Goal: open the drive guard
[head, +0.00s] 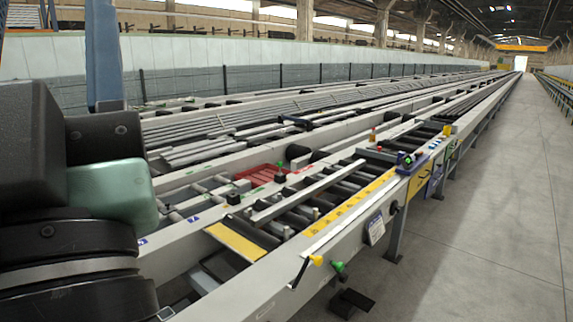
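I cannot tell for sure which part is the drive guard. A yellow panel with dark markings (419,178) is on the near side of the runout table (262,292), right of the middle, below a small dark and green device (408,160). A flat yellow plate (237,241) lies across the table nearer to me. My dark arm links fill the left edge and hide part of the table. My gripper is not in view.
A red tray (262,174) and small posts are on the table. A dark pedal-like block (351,302) is on the floor. The right aisle (480,220) is clear.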

